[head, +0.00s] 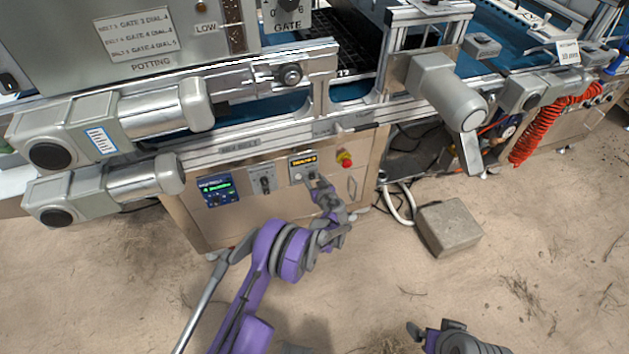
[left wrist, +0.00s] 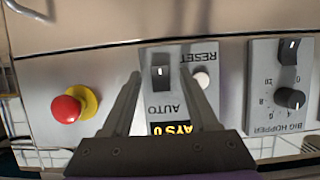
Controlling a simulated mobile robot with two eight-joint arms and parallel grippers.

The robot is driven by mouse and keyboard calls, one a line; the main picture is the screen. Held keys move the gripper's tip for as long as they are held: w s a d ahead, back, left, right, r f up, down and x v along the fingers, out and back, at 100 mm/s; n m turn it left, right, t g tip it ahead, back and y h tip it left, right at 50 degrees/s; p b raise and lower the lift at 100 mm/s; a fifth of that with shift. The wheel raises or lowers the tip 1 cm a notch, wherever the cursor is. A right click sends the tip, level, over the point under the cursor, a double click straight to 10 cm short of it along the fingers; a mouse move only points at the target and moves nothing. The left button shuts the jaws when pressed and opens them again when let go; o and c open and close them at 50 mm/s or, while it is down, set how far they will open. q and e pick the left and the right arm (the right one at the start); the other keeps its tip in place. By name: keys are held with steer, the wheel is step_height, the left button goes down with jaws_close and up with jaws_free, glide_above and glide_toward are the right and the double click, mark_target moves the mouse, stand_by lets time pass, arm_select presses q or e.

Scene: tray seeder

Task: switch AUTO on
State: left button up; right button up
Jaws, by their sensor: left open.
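The AUTO switch (left wrist: 160,72) is a dark rocker on a grey plate in the left wrist view, where the lettering appears upside down. A white RESET button (left wrist: 201,80) sits beside it, and a lit yellow display (left wrist: 170,128) is on the same plate. My left gripper (left wrist: 162,76) is open, its two fingers on either side of the switch; contact cannot be told. In the head view my left gripper (head: 313,182) is at the cabinet front, just below the display (head: 302,161), hiding the switch. My right gripper (head: 432,332) is low in the head view, away from the panel.
A red emergency button (left wrist: 67,109) on a yellow base is beside the AUTO plate; it also shows in the head view (head: 345,159). A BIG HOPPER dial plate (left wrist: 264,92) is on the other side. A grey block (head: 448,228) lies on the floor.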

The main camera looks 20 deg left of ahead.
arm_select(q)
jaws_close()
steer(key=shift+f+t+y+b, duration=0.45)
steer(key=shift+t+y+b, duration=0.1)
steer(key=shift+t, duration=0.15)
steer(key=shift+t+y+b, duration=0.3)
steer(key=shift+t+y, duration=0.05)
steer(key=shift+t, duration=0.15)
jaws_free()
